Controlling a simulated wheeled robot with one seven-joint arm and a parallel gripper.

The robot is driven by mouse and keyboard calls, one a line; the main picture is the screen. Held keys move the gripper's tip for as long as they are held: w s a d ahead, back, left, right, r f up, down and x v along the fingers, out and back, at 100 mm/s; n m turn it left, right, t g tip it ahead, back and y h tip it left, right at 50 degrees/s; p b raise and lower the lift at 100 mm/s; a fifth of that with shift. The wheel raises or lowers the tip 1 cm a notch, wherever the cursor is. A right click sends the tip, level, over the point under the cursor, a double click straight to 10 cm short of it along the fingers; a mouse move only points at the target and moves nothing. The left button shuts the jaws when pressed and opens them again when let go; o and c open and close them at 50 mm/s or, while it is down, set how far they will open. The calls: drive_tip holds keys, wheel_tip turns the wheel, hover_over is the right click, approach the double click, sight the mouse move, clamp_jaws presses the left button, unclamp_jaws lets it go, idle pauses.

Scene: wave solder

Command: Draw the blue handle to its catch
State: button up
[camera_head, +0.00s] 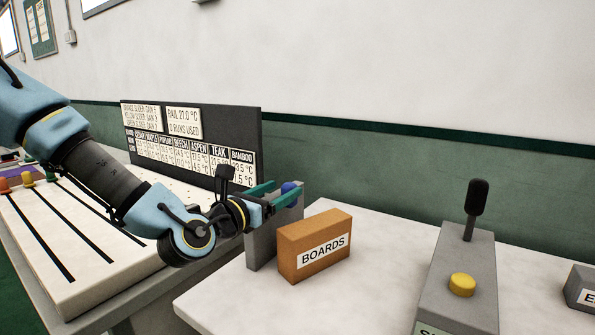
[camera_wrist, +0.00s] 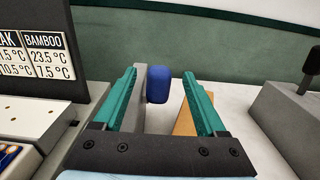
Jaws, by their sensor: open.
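Whether the fingertips reach past the handle is hard to tell. No catch can be made out.
An orange box marked BOARDS (camera_head: 315,245) stands just right of the grey block. A grey box with a black lever (camera_head: 476,205) and yellow button (camera_head: 461,285) is farther right. A dark sign board (camera_head: 190,140) stands behind my arm. Bare white table (camera_head: 385,255) lies between the boxes.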

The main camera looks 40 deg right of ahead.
drive_tip(key=x, duration=0.7)
drive_tip(key=shift+f, duration=0.1)
clamp_jaws()
idle(0.4)
idle(0.8)
